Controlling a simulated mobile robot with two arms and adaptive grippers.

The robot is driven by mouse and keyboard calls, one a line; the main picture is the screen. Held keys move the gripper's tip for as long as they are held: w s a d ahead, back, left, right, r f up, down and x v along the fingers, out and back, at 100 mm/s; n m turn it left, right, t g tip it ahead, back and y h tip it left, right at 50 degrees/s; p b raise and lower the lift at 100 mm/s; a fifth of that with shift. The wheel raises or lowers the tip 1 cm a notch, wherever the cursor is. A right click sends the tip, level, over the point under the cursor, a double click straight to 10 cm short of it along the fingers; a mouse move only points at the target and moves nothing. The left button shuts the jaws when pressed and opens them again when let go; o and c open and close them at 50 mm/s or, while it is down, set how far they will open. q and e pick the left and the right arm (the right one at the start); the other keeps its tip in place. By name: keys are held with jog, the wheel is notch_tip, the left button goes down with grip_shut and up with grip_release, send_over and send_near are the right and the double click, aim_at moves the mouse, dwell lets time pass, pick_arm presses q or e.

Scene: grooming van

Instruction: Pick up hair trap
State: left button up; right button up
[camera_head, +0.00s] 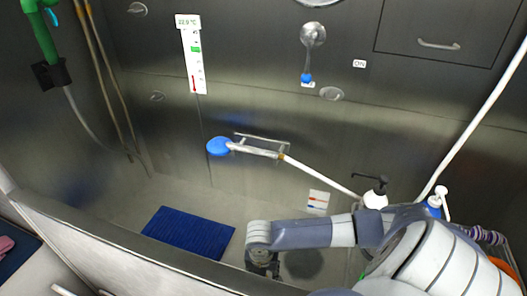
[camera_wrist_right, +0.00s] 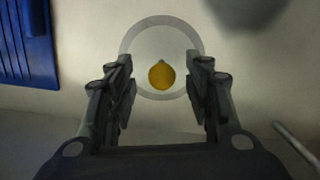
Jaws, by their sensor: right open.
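What looks like the hair trap (camera_wrist_right: 161,74) is a pale round disc with a yellow-orange knob in its middle, on the tub floor in the right wrist view. In the head view I cannot make it out; my right gripper and arm cover that area. My right gripper (camera_head: 262,264) points down at the tub floor. In the wrist view its fingers (camera_wrist_right: 162,80) are open and empty, one on each side of the knob. I cannot tell how high above the disc they are. My left gripper is not in view.
A blue mat (camera_head: 190,232) lies on the tub floor, left of my right gripper. The tub's front rim (camera_head: 120,247) runs along the near side. A pump bottle (camera_head: 376,197) stands beside my right arm.

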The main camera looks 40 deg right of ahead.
jog(key=f, duration=0.4)
jog(key=shift+s+a, duration=0.15)
jog(key=shift+s, duration=0.05)
jog(key=shift+f, duration=0.35)
grip_shut()
